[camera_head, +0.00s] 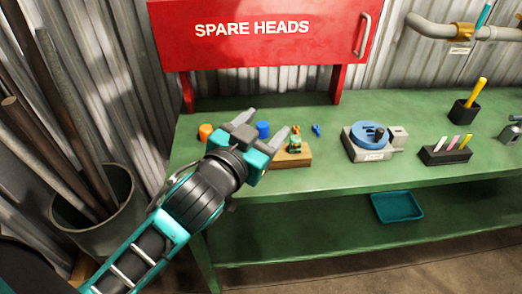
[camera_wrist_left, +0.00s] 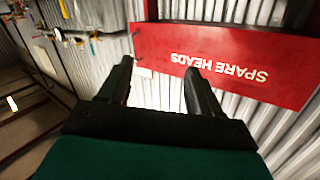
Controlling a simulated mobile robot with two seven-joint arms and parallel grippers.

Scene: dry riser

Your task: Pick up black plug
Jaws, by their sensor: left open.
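My left gripper (camera_head: 263,125) is open and empty above the left end of the green bench, in front of the red cabinet. In the left wrist view its two dark fingers (camera_wrist_left: 160,68) are spread apart with nothing between them. I cannot make out the black plug with certainty. My right gripper is not in view.
The red "SPARE HEADS" cabinet (camera_head: 265,50) stands behind the bench (camera_head: 330,177). A wooden block (camera_head: 295,160) with a small fitting, orange and blue pieces lie around my gripper. A black holder (camera_head: 446,154) stands right. A teal tray (camera_head: 397,206) lies below. A pipe bin (camera_head: 110,215) stands left.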

